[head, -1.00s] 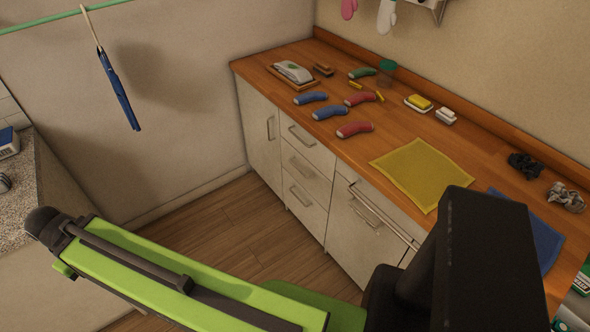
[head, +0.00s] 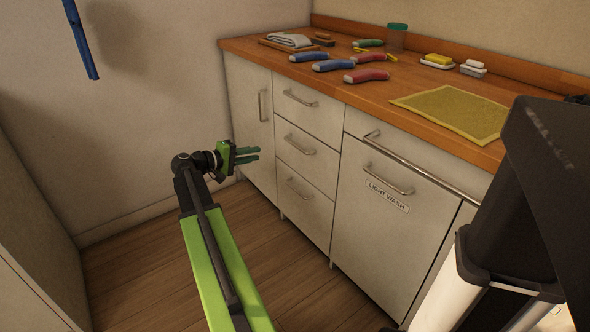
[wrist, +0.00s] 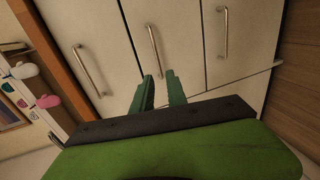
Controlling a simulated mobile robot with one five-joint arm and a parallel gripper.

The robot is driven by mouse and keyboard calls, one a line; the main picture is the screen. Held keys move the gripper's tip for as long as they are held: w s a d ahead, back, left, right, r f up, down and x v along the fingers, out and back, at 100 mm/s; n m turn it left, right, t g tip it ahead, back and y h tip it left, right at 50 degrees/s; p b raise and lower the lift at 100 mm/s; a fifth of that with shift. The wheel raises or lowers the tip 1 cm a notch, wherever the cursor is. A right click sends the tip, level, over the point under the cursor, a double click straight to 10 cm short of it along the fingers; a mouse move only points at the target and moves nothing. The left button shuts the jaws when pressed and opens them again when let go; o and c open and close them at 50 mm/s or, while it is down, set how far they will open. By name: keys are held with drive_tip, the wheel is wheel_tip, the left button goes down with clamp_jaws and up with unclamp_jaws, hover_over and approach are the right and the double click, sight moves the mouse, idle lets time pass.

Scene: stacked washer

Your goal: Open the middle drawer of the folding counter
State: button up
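The folding counter is a white cabinet under an orange wooden top (head: 400,92). Its middle drawer (head: 325,157) is shut, between the top drawer (head: 325,115) and the bottom drawer (head: 318,206). The middle drawer's bar handle (head: 295,145) is also seen in the wrist view (wrist: 155,50), between two other handles. My gripper (head: 258,154) is left of the drawers in the head view, at about the middle handle's height. In the wrist view its two green fingers (wrist: 159,76) are apart and empty, pointing toward the middle handle. I cannot see contact with the handle.
A cabinet door (head: 250,120) is left of the drawers; a door labelled LIGHT WASH (head: 386,225) is right of them, with a rail (head: 425,165) above. The wooden floor (head: 150,270) in front is clear.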

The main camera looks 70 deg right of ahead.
sight(295, 145)
drive_tip(key=b+x, duration=0.1)
drive_tip(key=x, duration=0.5)
drive_tip(key=b+x, duration=0.1)
drive_tip(key=x, duration=0.5)
drive_tip(key=r+b+x, duration=0.1)
drive_tip(key=x, duration=0.5)
drive_tip(key=shift+s+d+f, duration=0.15)
drive_tip(key=shift+s+d, duration=0.15)
drive_tip(key=shift+s, duration=0.1)
clamp_jaws()
idle(0.5)
